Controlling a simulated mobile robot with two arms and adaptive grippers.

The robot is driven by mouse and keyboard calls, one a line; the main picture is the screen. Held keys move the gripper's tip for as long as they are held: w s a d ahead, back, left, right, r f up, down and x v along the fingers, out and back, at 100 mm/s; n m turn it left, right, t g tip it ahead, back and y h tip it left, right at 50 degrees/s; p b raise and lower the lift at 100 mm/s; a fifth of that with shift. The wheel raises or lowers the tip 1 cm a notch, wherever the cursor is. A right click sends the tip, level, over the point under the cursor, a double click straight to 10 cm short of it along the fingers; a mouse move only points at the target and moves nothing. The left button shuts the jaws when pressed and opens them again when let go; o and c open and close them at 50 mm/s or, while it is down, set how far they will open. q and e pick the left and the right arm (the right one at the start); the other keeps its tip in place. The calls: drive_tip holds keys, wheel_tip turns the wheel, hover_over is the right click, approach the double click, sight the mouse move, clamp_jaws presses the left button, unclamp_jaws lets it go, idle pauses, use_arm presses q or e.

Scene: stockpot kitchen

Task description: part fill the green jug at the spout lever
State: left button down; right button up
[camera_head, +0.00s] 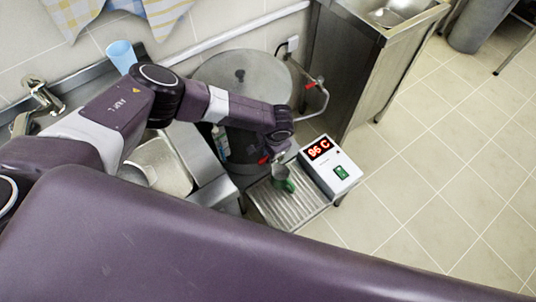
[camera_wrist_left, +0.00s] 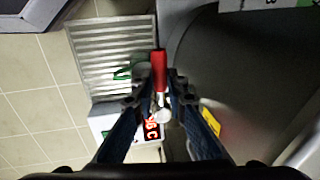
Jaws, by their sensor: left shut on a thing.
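The green jug (camera_head: 284,182) stands on a slatted metal drip tray (camera_head: 296,214) below the spout of the large boiler (camera_head: 240,135). In the left wrist view part of the jug's green body (camera_wrist_left: 123,73) shows past my fingers; the rest is hidden. My left gripper (camera_head: 272,158) is at the boiler's front, just above and left of the jug. In the left wrist view my left gripper (camera_wrist_left: 160,92) is shut on the red spout lever (camera_wrist_left: 158,66). I cannot tell whether water is flowing or how full the jug is. My right gripper is not in view.
A pipe with a red valve (camera_head: 311,86) runs beside the boiler.

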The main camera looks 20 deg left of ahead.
use_arm(q)
drive_tip(key=shift+s+d+n+g+p, duration=0.1)
drive_tip(key=shift+d+n+g+p, duration=0.25)
drive_tip(key=shift+d+n, duration=1.15)
drive_tip(key=shift+d+n+g+p, duration=0.3)
drive_tip(key=shift+d+n+g, duration=0.1)
drive_tip(key=shift+n, duration=2.1)
drive_tip(key=shift+s+d+n+g+p, duration=0.1)
drive_tip(key=shift+d+n+g+p, duration=0.25)
drive_tip(key=shift+d+n, duration=1.15)
drive_tip(key=shift+w+a+n, duration=0.1)
drive_tip(key=shift+a+n, duration=0.4)
drive_tip(key=c, duration=1.9)
unclamp_jaws()
